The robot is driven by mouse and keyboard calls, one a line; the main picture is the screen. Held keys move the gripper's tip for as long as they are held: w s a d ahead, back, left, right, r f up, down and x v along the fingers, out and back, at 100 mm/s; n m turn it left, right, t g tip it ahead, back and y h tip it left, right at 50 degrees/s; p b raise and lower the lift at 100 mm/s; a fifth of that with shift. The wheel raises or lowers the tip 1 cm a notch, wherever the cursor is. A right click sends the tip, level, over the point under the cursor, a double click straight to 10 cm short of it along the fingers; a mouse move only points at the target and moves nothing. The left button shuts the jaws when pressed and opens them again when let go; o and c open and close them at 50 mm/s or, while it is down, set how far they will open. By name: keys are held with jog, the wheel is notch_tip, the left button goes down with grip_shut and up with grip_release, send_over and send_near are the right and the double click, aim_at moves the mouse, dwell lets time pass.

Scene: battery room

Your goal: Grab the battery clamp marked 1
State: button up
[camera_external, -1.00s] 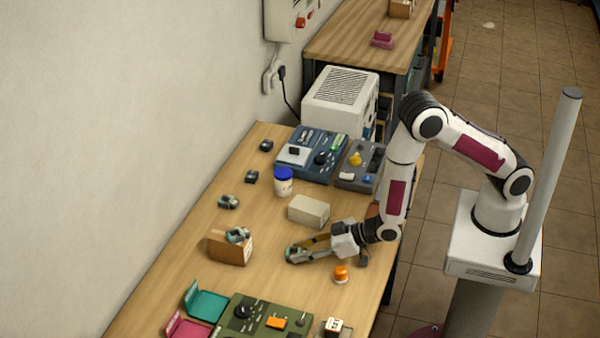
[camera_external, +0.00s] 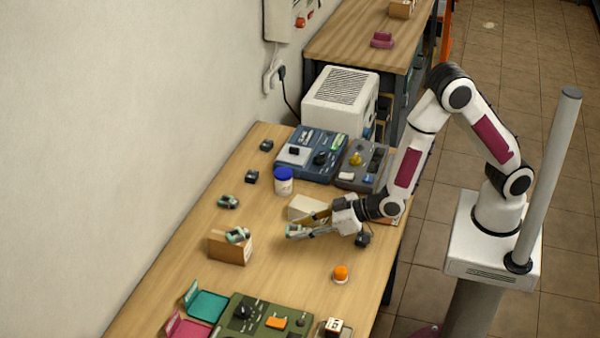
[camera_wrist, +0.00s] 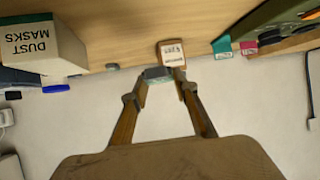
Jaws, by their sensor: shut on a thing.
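My gripper (camera_external: 302,228) is over the bench beside the cream box. It is shut on a small grey-green battery clamp (camera_external: 294,231), held at the fingertips. In the wrist view my gripper (camera_wrist: 162,81) has the clamp (camera_wrist: 156,73) between its two fingers. Its marking cannot be read. Another grey-green clamp (camera_external: 237,235) sits on the brown cardboard box (camera_external: 230,250). A similar clamp (camera_external: 228,202) lies on the bench farther back.
The cream box (camera_external: 305,207), labelled dust masks (camera_wrist: 42,44), stands close to my gripper. A blue-lidded jar (camera_external: 284,182) is behind it. An orange-topped item (camera_external: 340,273) stands in front. Teal (camera_external: 208,304) and pink (camera_external: 187,326) trays are at the near end.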

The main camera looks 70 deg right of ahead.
jog(key=shift+r, duration=0.45)
jog(key=shift+d+r, duration=0.1)
dwell(0.4)
